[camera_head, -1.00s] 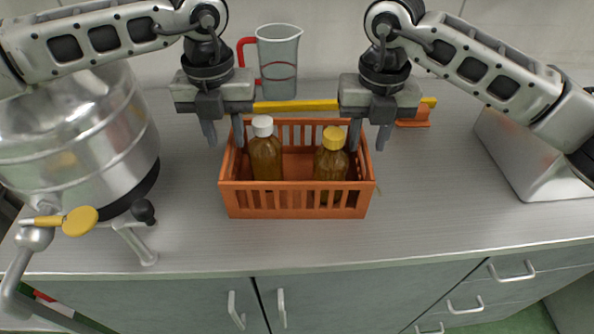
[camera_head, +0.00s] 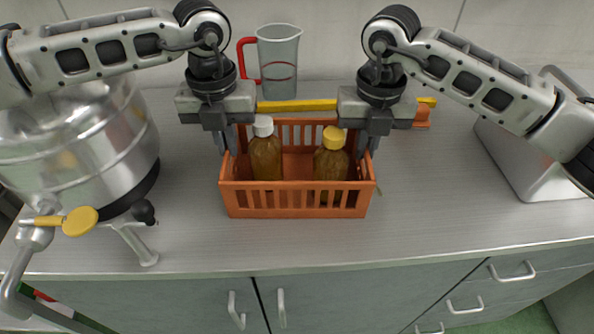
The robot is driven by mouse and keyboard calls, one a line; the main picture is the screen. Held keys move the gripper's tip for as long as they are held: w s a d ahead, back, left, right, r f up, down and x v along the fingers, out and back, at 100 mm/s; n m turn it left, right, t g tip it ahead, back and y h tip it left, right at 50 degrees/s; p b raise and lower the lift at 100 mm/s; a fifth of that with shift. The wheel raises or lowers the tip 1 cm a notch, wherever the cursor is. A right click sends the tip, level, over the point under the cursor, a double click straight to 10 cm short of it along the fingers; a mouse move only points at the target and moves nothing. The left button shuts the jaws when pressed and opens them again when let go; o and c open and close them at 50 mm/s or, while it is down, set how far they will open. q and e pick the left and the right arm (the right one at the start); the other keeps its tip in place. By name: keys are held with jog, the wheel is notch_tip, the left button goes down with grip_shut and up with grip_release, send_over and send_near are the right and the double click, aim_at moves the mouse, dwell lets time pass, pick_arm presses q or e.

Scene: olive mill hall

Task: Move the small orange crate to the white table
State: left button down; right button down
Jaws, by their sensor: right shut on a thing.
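The small orange crate (camera_head: 295,199) stands on the grey counter, with slatted sides and two bottles of brown liquid inside. One bottle (camera_head: 265,160) has a white cap, the other (camera_head: 331,163) a yellow cap. My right gripper (camera_head: 368,150) is shut on the crate's right end wall. My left gripper (camera_head: 229,143) is at the left end wall, its fingers close together at the rim; I cannot tell whether they grip it. The white table is not in view.
A steel vessel (camera_head: 75,135) with a tap stands left on the counter (camera_head: 440,200). Behind the crate are a clear jug (camera_head: 278,60) with a red handle and a yellow bar (camera_head: 298,105). A metal box (camera_head: 530,150) stands right. The counter in front is clear.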

pick_arm(q)
jog(key=shift+r, duration=0.2)
pick_arm(e)
jog(key=shift+r, duration=0.15)
